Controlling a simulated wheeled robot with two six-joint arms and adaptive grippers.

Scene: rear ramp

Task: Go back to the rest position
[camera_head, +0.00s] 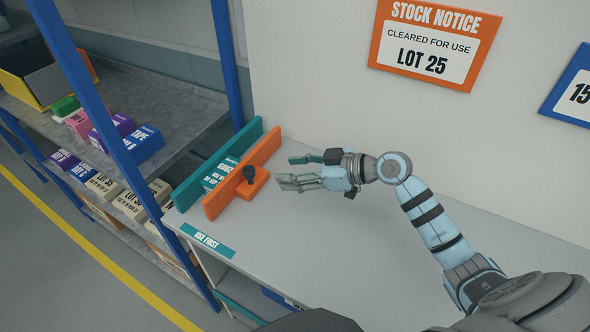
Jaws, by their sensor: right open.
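My right gripper (290,172) is open and empty above the grey counter, its fingers pointing left. My right arm (425,215) reaches in from the lower right. Just left of the fingertips, and apart from them as far as I can tell, is an orange divider (240,177) with a black knob (249,173) on an orange base. My left gripper is not in view.
A teal divider (190,189) stands left of the orange one, with labelled boxes (219,173) between them. A "USE FIRST" label (207,240) is on the counter edge. Blue-posted shelves (82,85) hold boxes at left. A wall carries an orange stock notice (425,42). The counter's middle (345,235) is clear.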

